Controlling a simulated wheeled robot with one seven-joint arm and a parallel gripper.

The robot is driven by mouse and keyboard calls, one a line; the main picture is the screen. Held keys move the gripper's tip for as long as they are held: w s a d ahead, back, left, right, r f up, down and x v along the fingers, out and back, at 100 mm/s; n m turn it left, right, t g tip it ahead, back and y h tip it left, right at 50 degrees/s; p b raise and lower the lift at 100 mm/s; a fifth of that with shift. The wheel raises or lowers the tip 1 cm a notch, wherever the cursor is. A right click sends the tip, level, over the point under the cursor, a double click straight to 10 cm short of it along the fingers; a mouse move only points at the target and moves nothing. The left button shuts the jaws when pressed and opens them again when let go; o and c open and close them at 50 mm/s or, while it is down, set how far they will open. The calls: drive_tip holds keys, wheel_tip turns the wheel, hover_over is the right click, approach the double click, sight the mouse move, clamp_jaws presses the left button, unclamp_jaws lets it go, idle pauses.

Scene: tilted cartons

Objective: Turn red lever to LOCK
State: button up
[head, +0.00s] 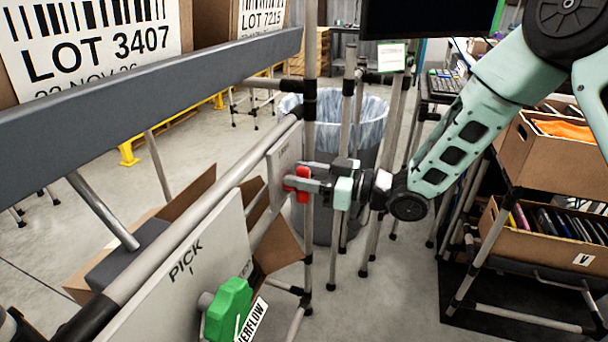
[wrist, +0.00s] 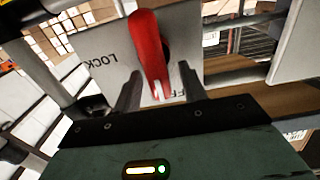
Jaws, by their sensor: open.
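The red lever (wrist: 148,48) is mounted on a light grey plate (wrist: 105,75). In the wrist view the word LOCK shows upside down left of the lever. Another label at the lever's lower end is mostly hidden. My gripper (wrist: 157,84) is open, with one finger on each side of the lever's lower end and visible gaps between. In the head view the red lever (head: 303,184) is partly covered by my gripper (head: 299,185), which reaches in from the right. The plate (head: 281,170) is seen at a steep angle there.
A green lever (head: 229,308) sits on a PICK plate (head: 180,275) on the same rack, nearer to me. Cartons stand on the tilted shelf (head: 150,95). A lined bin (head: 345,115) stands behind my gripper. A cart with boxes (head: 545,245) is at right.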

clamp_jaws()
drive_tip(key=shift+w+m+p, duration=0.1)
drive_tip(key=shift+m+p, duration=0.2)
drive_tip(key=shift+p, duration=0.05)
drive_tip(key=m+p, duration=0.2)
drive_tip(key=shift+w+d+r+m+p, duration=0.15)
drive_tip(key=shift+w+m+p, duration=0.15)
drive_tip(key=shift+p, duration=0.05)
drive_tip(key=m+p, duration=0.1)
drive_tip(key=m, duration=0.1)
drive_tip(key=m+p, duration=0.1)
drive_tip(key=shift+w+d+f+m+p, duration=0.15)
drive_tip(key=shift+w+f+m+p, duration=0.1)
drive_tip(key=shift+w+m+p, duration=0.1)
drive_tip(key=m+p, duration=0.1)
drive_tip(key=m, duration=0.1)
drive_tip(key=f+m+p, duration=0.1)
drive_tip(key=m, duration=0.1)
drive_tip(key=m+p, duration=0.1)
drive_tip(key=m, duration=0.1)
drive_tip(key=shift+w+d+f, duration=0.15)
drive_tip(key=shift+w, duration=0.25)
drive_tip(key=shift+w+f+m+p, duration=0.1)
drive_tip(key=shift+f+m+p, duration=0.15)
drive_tip(key=shift+m, duration=1.05)
drive_tip(key=shift+f+m+p, duration=0.1)
drive_tip(key=shift+f+m, duration=0.25)
drive_tip(key=shift+m, duration=0.9)
